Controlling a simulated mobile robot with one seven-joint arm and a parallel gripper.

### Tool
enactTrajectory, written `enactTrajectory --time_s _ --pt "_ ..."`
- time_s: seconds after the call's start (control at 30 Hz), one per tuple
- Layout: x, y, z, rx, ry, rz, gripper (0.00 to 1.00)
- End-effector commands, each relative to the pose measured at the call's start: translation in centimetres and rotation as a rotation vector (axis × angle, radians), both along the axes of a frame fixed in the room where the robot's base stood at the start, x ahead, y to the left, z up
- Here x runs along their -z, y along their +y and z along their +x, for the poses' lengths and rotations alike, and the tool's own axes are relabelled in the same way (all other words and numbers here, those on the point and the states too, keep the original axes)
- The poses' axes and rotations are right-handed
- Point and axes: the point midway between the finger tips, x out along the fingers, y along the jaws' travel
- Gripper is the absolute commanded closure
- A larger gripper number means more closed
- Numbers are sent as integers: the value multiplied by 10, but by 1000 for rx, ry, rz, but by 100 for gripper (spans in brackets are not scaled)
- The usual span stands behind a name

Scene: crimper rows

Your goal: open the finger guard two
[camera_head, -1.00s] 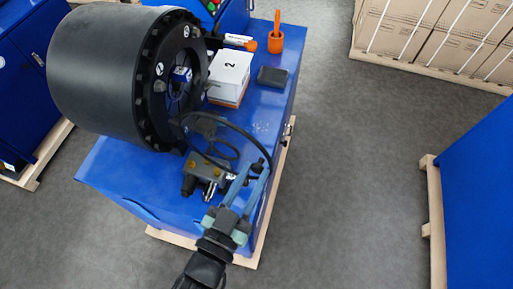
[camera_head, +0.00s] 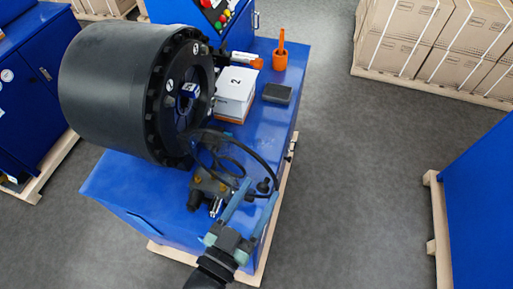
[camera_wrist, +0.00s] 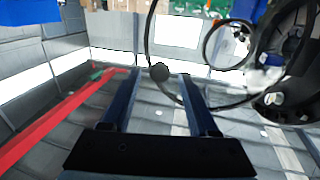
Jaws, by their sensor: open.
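A white block marked "2" (camera_head: 235,84) stands on the blue crimper cabinet (camera_head: 265,140), right of the round black crimping head (camera_head: 135,90). It is the only thing I see marked two. I cannot tell whether it is a guard or whether it is open or closed. My gripper (camera_head: 257,194) is open and empty, with two blue fingers, over the cabinet's near right part. It is well in front of the block, beside the valve fittings and a looped black hose (camera_head: 266,160). In the wrist view, the open fingers (camera_wrist: 158,78) point toward the hose loop.
A red-and-green button panel (camera_head: 215,12) is behind. Cartons (camera_head: 430,35) stand at the back right. Another blue cabinet (camera_head: 485,170) is at the right, with open floor between.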

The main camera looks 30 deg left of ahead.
Motion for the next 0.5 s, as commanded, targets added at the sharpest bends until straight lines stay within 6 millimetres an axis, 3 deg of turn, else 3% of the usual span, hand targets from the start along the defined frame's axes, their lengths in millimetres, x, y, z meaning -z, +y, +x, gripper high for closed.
enactTrajectory --time_s 0.5 --pt "2 0 -9 -1 2 1 40"
